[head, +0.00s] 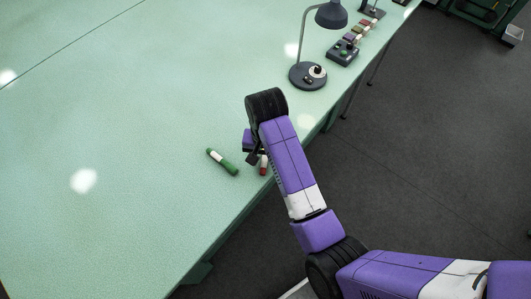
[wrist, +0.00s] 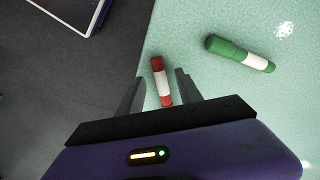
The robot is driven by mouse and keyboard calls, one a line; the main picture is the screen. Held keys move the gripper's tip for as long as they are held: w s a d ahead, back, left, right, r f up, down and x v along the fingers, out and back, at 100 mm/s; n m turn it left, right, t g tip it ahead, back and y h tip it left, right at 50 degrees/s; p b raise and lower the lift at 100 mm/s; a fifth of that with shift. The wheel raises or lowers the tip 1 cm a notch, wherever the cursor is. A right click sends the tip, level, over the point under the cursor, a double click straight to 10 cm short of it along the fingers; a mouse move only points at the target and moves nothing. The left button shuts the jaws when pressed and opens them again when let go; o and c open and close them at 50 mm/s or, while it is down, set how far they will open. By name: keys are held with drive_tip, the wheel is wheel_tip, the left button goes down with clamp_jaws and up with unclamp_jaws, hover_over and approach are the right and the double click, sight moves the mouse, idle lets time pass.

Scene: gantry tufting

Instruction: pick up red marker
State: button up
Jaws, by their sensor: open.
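The red marker (wrist: 157,66) has a white band and lies on the pale green table near its edge. In the wrist view it lies between the two fingers of my gripper (wrist: 157,88), which are open and apart from it on both sides. In the head view the red marker (head: 263,168) is partly hidden by my arm. My gripper (head: 254,155) is over the table edge there, its fingers mostly hidden. I cannot tell its exact height above the marker.
A green marker (head: 222,161) with a white band lies close by on the left; it also shows in the wrist view (wrist: 240,54). A desk lamp (head: 308,76) and a control box (head: 342,52) stand farther along the table (head: 120,150). The table's left area is clear.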

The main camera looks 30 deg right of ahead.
drive_tip(key=shift+f, duration=0.65)
clamp_jaws()
drive_tip(key=shift+r, duration=0.1)
